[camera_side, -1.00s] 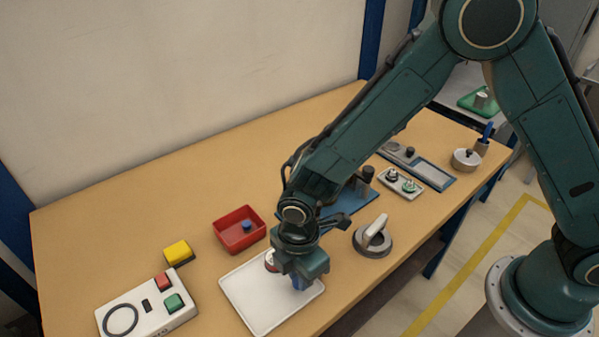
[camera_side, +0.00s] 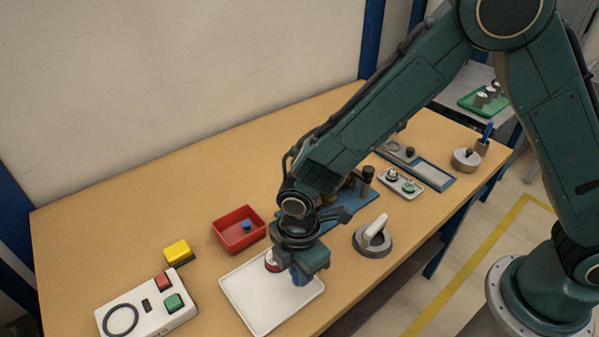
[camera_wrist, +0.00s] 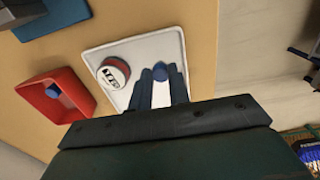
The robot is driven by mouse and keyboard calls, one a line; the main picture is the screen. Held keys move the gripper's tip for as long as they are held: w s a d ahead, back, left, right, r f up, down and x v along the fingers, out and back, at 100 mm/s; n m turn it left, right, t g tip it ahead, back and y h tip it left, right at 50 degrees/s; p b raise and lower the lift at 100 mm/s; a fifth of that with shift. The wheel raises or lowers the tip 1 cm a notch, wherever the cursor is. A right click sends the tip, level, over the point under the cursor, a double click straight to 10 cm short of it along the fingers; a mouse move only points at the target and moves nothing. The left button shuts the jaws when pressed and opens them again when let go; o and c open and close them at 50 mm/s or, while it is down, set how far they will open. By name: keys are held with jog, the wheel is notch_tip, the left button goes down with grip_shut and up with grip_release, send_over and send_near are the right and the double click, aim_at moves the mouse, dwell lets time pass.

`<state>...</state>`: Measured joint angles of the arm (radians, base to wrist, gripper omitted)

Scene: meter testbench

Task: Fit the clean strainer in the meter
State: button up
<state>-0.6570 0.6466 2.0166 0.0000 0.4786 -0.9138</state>
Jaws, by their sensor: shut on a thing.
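My gripper (camera_side: 298,270) is over the white tray and shut on a small blue piece (camera_wrist: 160,71), probably the strainer. The piece shows between the fingertips in the wrist view; my fingers hide most of it. Whether it clears the tray surface is hard to tell. A second small blue piece (camera_side: 247,225) lies in the red bin (camera_side: 228,241). The meter is not clearly seen; parts on the blue mat (camera_side: 368,208) behind my gripper are mostly hidden by my arm.
A round red piece with a white printed face (camera_wrist: 113,73) lies in the white tray (camera_side: 240,303), left of my fingers in the wrist view. A button box (camera_side: 147,306) and yellow block (camera_side: 179,252) are at left.

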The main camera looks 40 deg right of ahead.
jog(key=shift+r, duration=1.05)
jog(key=shift+r, duration=2.15)
jog(key=w+d+r, duration=0.2)
jog(key=w+d, duration=0.3)
jog(key=w+d+r, duration=0.2)
jog(key=w+d, duration=0.2)
jog(key=d, duration=0.1)
jog(key=w+d+r, duration=0.2)
jog(key=w+d, duration=0.3)
jog(key=shift+w+r, duration=0.2)
jog(key=shift+w, duration=0.15)
jog(key=shift+a+f, duration=0.1)
jog(key=shift+f, duration=0.1)
jog(key=shift+f, duration=1.8)
